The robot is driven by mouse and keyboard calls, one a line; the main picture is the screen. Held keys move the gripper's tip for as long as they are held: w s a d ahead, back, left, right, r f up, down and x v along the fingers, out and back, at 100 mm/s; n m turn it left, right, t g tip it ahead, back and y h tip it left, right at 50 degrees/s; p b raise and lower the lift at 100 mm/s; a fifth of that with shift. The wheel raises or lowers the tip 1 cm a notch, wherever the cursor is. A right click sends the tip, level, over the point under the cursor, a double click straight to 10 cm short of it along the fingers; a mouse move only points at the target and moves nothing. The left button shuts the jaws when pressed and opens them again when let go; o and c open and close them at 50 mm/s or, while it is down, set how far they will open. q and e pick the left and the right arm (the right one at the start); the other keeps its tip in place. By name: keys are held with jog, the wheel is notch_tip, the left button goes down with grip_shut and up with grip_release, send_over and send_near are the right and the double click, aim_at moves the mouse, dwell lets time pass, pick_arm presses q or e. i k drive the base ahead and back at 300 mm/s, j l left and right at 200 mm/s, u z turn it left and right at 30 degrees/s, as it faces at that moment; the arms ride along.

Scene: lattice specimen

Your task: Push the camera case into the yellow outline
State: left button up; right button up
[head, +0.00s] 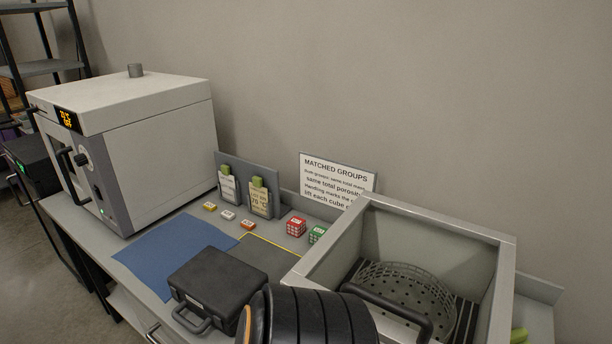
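The camera case (215,281) is a black, closed case with a handle on its front side. It lies flat on the bench, at the front right of the blue mat (160,250). The yellow outline (272,245) shows as a thin line along the back of a dark grey patch (262,259), behind and right of the case. The rest of the outline is hidden by the case and a dark ribbed body in the foreground. I cannot tell whether the case overlaps the outline. Neither of my grippers can be made out in the head view.
A grey oven (155,150) stands at the left. A steel basin (440,240) holding a perforated basket (405,295) is at the right. Small cubes, including a red one (296,227) and a green one (317,234), and label cards line the back. The dark ribbed body blocks the front.

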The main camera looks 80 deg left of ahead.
aim_at(215, 286)
jog(key=u, duration=0.4)
jog(key=k+j+u, duration=0.1)
jog(key=u, duration=0.35)
jog(key=j+u, duration=0.15)
jog(key=u, duration=0.25)
jog(key=k, duration=0.05)
